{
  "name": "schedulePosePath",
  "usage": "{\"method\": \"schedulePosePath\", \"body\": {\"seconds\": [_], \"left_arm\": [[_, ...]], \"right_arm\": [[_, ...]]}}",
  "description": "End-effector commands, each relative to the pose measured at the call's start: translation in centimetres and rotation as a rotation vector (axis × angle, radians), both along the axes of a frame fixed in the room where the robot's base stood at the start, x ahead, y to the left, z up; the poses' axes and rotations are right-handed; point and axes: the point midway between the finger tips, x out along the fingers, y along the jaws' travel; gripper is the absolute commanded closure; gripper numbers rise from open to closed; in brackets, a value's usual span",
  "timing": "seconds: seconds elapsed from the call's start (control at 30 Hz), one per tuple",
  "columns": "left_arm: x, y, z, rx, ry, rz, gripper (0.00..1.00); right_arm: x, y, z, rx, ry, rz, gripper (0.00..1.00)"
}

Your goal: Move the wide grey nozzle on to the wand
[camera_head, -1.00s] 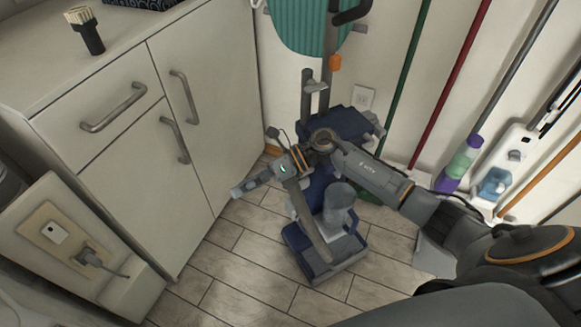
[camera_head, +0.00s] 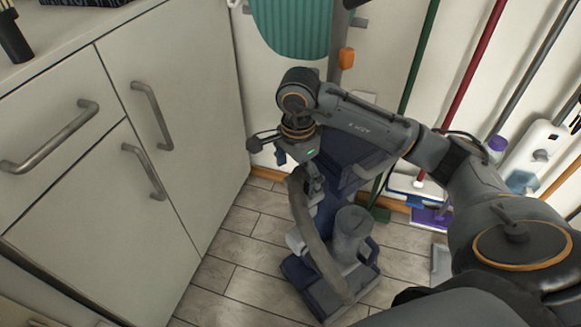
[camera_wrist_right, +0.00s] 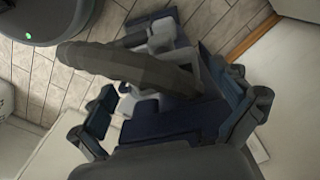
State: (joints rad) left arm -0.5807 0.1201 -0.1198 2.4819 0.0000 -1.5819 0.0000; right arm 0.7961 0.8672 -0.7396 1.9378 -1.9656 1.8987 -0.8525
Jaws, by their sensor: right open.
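A dark blue vacuum cleaner (camera_head: 318,287) with a grey cup-like part stands on the floor in the head view. A thick grey hose (camera_head: 318,235) curves down its front. My right gripper (camera_head: 308,182) is at the top of this hose, pointing down. In the right wrist view, my right gripper (camera_wrist_right: 168,84) is open, its blue-grey fingers apart, with the hose (camera_wrist_right: 130,64) crossing in front of the vacuum (camera_wrist_right: 172,122). I cannot tell contact. I cannot make out the wide grey nozzle or the wand; my right arm covers the vacuum's upper part. My left gripper is out of view.
A white cabinet (camera_head: 180,150) with metal handles stands close on the left. A green ironing board (camera_head: 290,28) hangs on the wall behind. A green pole (camera_head: 415,60), a red-handled mop (camera_head: 470,75) and other tools stand at the right. Tiled floor (camera_head: 235,280) is free before the cabinet.

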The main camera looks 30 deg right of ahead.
Motion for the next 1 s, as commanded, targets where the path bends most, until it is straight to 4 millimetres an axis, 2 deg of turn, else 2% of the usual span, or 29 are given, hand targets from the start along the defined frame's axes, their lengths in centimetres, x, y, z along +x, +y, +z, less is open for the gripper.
{"method": "schedulePosePath", "body": {"seconds": [0.03,0.2,0.3,0.5,0.73,0.77,0.93,1.0], "left_arm": [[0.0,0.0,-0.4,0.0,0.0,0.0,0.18],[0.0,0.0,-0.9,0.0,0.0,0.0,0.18],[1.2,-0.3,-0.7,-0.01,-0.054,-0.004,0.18],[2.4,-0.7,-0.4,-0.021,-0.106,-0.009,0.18],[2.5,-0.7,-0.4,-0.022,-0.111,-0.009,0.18],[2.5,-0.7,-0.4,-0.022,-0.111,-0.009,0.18],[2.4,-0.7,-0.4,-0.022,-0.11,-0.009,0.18],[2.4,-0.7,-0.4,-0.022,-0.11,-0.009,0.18]], "right_arm": [[-0.1,0.0,-1.1,0.001,0.003,0.0,0.0],[-0.1,0.0,-3.7,0.002,0.003,-0.002,0.0],[0.0,0.0,-4.8,0.003,0.002,-0.002,0.0],[0.0,0.1,-5.8,0.003,-0.001,-0.002,0.0],[0.0,0.1,-5.8,0.003,-0.001,-0.002,0.0],[0.0,0.1,-5.8,0.003,-0.001,-0.002,0.04],[0.0,0.1,-5.8,0.004,0.0,-0.002,0.39],[0.0,0.1,-5.8,0.003,0.0,-0.002,0.39]]}}
